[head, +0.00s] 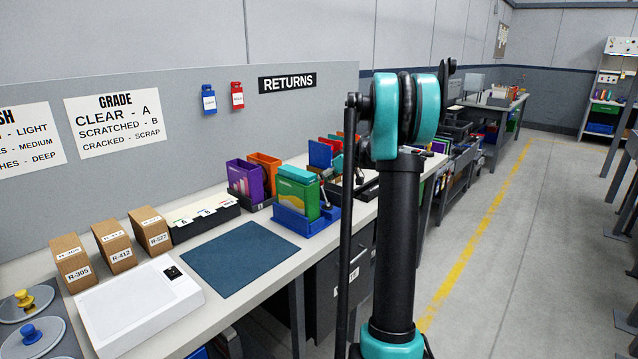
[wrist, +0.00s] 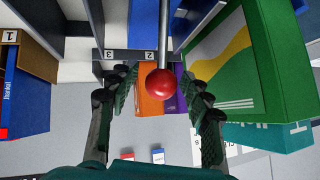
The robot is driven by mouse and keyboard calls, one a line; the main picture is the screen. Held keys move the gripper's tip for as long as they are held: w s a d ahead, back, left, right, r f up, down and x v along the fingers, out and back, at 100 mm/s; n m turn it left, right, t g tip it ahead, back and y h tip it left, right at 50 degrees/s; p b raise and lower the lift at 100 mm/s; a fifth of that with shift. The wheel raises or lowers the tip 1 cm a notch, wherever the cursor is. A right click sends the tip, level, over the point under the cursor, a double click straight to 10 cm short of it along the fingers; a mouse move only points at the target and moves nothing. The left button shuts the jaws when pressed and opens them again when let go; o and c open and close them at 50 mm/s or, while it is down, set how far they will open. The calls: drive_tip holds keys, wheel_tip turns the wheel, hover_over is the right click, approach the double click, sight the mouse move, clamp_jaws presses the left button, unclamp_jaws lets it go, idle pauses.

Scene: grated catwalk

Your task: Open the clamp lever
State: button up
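The clamp lever is a grey metal rod with a red ball knob (wrist: 162,83) in the wrist view. My gripper (wrist: 161,79) is open, with one finger on each side of the knob. Gaps show between the knob and both fingers, so it is not gripped. In the head view, a blue fixture (head: 298,225) on the bench holds green cases (head: 297,194). A large green case also fills the right of the wrist view (wrist: 262,65). My arm partly hides the gripper area in the head view, and the lever's angle is hard to tell there.
Purple (head: 246,178) and orange (head: 265,166) cases stand behind the fixture. A dark blue mat (head: 240,258), a white device (head: 140,303) and cardboard boxes (head: 114,247) lie nearer on the bench. The grey RETURNS panel (head: 200,140) rises behind.

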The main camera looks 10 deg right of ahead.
drive_tip(key=v, duration=1.2)
drive_tip(key=shift+s, duration=0.1)
